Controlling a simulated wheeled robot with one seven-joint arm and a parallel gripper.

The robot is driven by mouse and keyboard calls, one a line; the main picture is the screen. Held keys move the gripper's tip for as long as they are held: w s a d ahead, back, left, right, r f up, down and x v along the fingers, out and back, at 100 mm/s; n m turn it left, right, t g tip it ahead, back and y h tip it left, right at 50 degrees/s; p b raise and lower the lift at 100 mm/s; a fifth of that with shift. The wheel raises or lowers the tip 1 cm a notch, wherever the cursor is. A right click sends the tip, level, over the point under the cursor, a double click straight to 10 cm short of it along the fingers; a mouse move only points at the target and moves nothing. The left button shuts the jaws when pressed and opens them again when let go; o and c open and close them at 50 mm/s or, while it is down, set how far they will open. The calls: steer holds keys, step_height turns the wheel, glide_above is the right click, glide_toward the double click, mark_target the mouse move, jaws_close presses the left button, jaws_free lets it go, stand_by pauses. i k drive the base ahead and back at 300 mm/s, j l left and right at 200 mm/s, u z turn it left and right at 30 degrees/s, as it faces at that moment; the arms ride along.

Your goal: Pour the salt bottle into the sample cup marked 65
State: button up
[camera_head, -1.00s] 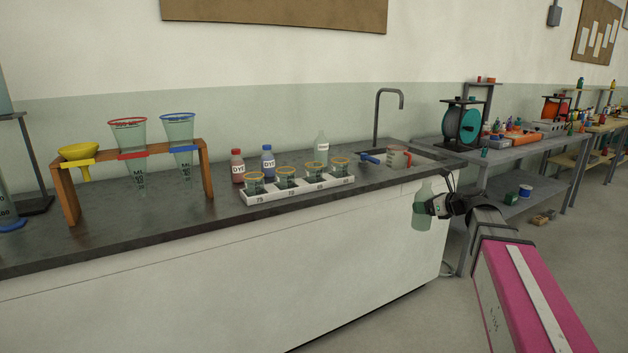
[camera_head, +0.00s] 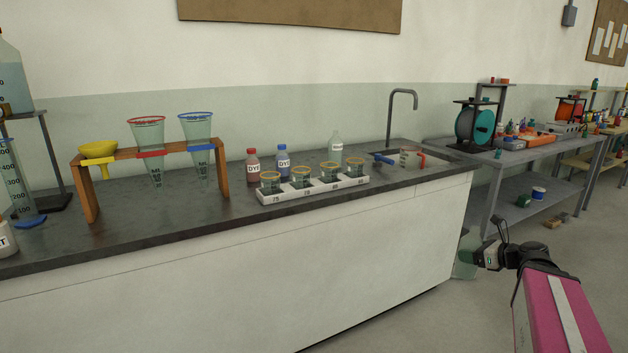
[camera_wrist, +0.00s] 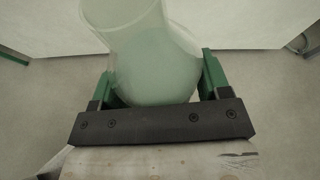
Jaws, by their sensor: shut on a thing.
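My gripper (camera_head: 474,258) is shut on a translucent pale-green bottle (camera_head: 465,264), low in front of the counter's right end. In the wrist view the bottle (camera_wrist: 150,60) sits between the green fingers, its wide neck toward the top edge; no label shows, so I cannot tell its contents. Several orange-rimmed sample cups stand in a white numbered tray (camera_head: 265,199) on the counter, well left of my gripper. The leftmost mark reads 75; the others are too small to read surely. The third cup from the left (camera_head: 330,171) may be 65. A white bottle (camera_head: 5,240), its label ending in T, is cut off at the left edge.
Red (camera_head: 253,167) and blue (camera_head: 283,165) dye bottles and a clear bottle (camera_head: 335,148) stand behind the tray. A wooden rack (camera_head: 221,168) with funnels is left. A tap (camera_head: 390,115) and a red-handled jug (camera_head: 410,158) are right. The floor before the counter looks clear.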

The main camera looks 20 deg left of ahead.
mark_target(328, 170)
steer(key=j+u, duration=0.3)
steer(key=j, duration=0.4)
steer(key=i+j+u, duration=0.25)
steer(key=j, duration=0.4)
steer(key=k+j, duration=0.05)
steer(key=k, duration=0.05)
